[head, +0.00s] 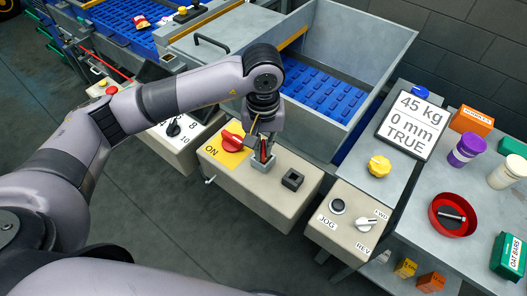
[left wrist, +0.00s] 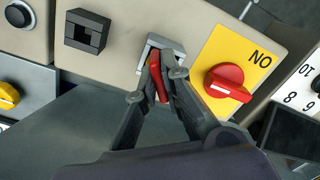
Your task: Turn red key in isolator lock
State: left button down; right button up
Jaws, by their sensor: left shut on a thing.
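The red key (left wrist: 160,82) stands in the grey isolator lock (left wrist: 162,44), shown in the left wrist view. My left gripper (left wrist: 158,82) is shut on the red key, with a dark finger on each side of it. In the head view the red key (head: 265,152) shows small between the fingers of my left gripper (head: 262,150), above the lock on the beige panel. The red rotary switch (head: 232,142) sits on a yellow plate marked ON, just left of the lock. The key's lower end is partly hidden, so its exact turn cannot be told. My right gripper is not in view.
A dark square socket (head: 292,179) is on the same panel, right of the lock. A JOG panel (head: 345,218) and a yellow knob (head: 379,166) stand further right. A metal hopper with a blue belt (head: 325,97) lies behind.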

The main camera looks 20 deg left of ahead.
pick_arm(q)
jog(key=shift+f+n+b, duration=0.15)
jog(key=shift+n+b, duration=0.2)
jog(key=shift+n, duration=0.25)
jog(key=shift+n+b, duration=0.3)
jog(key=shift+n, duration=0.9)
jog(key=shift+n+b, duration=0.3)
jog(key=shift+n, duration=0.3)
jog(key=shift+n+b, duration=0.3)
jog(key=shift+n, duration=0.9)
